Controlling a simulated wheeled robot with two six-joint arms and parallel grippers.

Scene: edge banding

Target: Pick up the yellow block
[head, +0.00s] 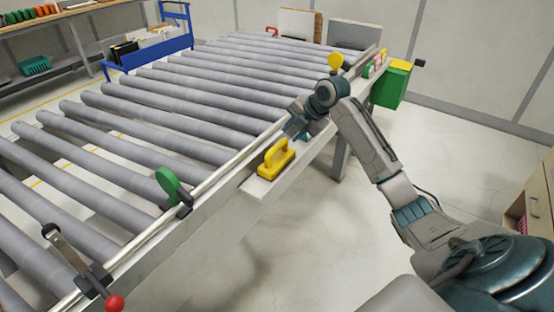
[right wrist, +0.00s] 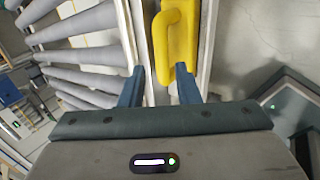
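The yellow block (head: 275,160), which has a raised handle loop, sits on the pale side ledge of the roller conveyor. It also shows in the right wrist view (right wrist: 179,42), just past the fingertips and toward the right finger. My right gripper (head: 294,130) is beside the block's far end in the head view. In the right wrist view its two blue fingers (right wrist: 160,76) are spread apart with nothing held between them. Whether the right finger touches the block I cannot tell. My left gripper is not in view.
The roller conveyor (head: 150,110) fills the left. Along its rail stand a green disc (head: 168,184), a yellow disc (head: 335,61) and a red knob (head: 115,303). A green box (head: 391,86) hangs at the far end. Open floor (head: 300,250) lies to the right of the conveyor.

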